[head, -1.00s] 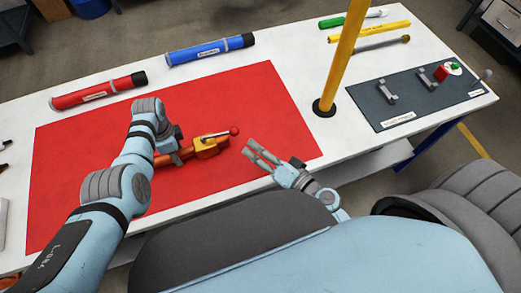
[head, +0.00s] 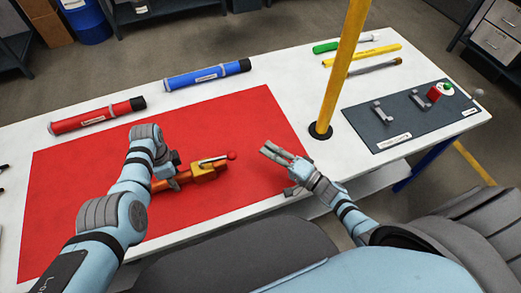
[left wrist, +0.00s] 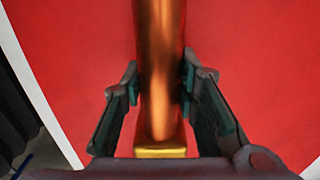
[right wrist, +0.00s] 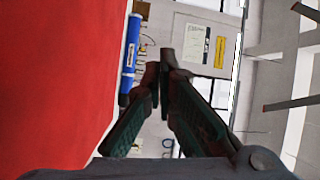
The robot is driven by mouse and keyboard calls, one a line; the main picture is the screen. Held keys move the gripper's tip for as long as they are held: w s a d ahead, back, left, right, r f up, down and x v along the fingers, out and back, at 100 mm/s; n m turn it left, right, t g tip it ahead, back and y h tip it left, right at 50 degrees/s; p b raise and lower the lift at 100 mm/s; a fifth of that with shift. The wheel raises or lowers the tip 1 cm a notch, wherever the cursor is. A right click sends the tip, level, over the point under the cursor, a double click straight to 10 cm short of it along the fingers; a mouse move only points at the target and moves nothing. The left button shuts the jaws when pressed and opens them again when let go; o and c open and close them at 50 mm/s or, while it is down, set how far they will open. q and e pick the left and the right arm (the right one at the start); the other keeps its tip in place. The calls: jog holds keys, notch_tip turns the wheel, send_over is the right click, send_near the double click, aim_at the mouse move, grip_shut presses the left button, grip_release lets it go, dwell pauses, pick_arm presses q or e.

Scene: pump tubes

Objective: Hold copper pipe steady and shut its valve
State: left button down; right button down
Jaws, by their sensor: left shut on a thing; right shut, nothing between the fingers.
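The copper pipe (head: 165,186) lies on the red mat, pointing toward the lower left. My left gripper (left wrist: 160,85) is shut around it, with a finger on each side in the left wrist view. In the head view my left arm hides part of the pipe. An orange valve body (head: 204,173) sits at the pipe's right end. Its silver lever (head: 212,160) ends in a red knob (head: 231,155) and points right, roughly along the pipe. My right gripper (head: 270,150) is shut and empty, right of the knob and apart from it. Its fingertips (right wrist: 162,55) meet in the right wrist view.
The red mat (head: 100,130) is clear around the valve. A yellow post (head: 343,70) stands right of my right gripper. Red (head: 95,116) and blue (head: 207,75) tubes lie behind the mat. A dark tray (head: 395,130) with brackets is at the right.

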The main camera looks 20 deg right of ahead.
jog(key=x, duration=0.7)
jog(key=shift+w+a, duration=0.15)
jog(key=shift+w, duration=0.1)
jog(key=shift+s+a+f, duration=0.2)
jog(key=shift+s+a, duration=0.25)
jog(key=shift+a, duration=0.15)
jog(key=shift+s+a+f, duration=0.15)
jog(key=shift+s+a, duration=0.25)
jog(key=shift+a, duration=0.25)
jog(key=shift+s+a, duration=0.25)
jog(key=shift+s, duration=0.1)
jog(key=shift+s, duration=0.15)
jog(key=shift+s, duration=0.3)
